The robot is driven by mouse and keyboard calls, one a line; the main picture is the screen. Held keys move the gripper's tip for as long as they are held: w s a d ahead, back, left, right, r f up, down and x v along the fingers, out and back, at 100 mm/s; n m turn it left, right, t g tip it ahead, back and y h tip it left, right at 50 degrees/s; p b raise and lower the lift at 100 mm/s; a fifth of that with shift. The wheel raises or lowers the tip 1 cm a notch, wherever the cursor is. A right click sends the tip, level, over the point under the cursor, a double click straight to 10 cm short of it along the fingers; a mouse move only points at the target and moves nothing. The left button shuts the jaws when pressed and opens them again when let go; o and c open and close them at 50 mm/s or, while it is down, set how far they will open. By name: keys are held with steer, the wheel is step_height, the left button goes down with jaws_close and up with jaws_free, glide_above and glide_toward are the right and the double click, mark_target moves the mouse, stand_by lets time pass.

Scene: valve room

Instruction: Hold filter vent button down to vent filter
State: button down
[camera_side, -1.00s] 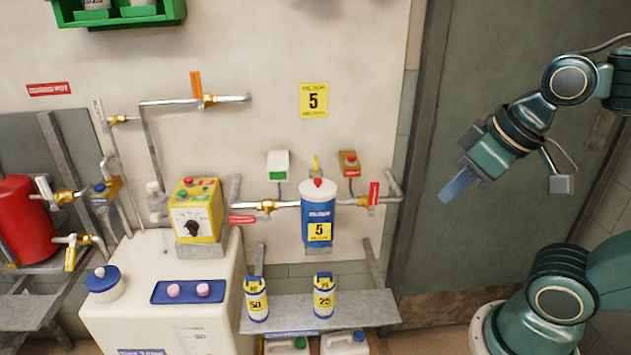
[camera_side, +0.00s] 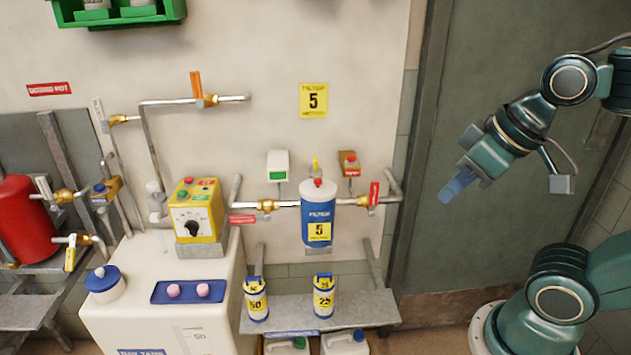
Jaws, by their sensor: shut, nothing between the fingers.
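The filter (camera_side: 318,225) is a blue canister with a white top and a yellow "5" label, mounted upright on the wall pipe. A small red button (camera_side: 318,182) sits on its top. My gripper (camera_side: 450,193) is shut and empty, with bluish fingers pointing down and left. It hangs in front of the grey door, to the right of the filter and well apart from it.
A valve with a red handle (camera_side: 373,193) is right of the filter. A red-topped box (camera_side: 349,162) and a green-fronted white box (camera_side: 278,165) are on the wall above. A shelf (camera_side: 355,310) below holds two small canisters. The space between gripper and filter looks clear.

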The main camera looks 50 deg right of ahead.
stand_by(0.8)
steer(key=w+d+r+m, duration=0.15)
steer(key=w+r, duration=0.25)
steer(key=w, duration=0.8)
steer(key=m+t+y, duration=0.3)
glide_above(352, 158)
step_height(352, 158, down, 6)
steer(key=f, duration=0.1)
steer(key=shift+s+d+r, duration=0.1)
steer(key=shift+s+d, duration=0.15)
steer(key=shift+d, duration=0.35)
steer(key=shift+f, duration=4.45)
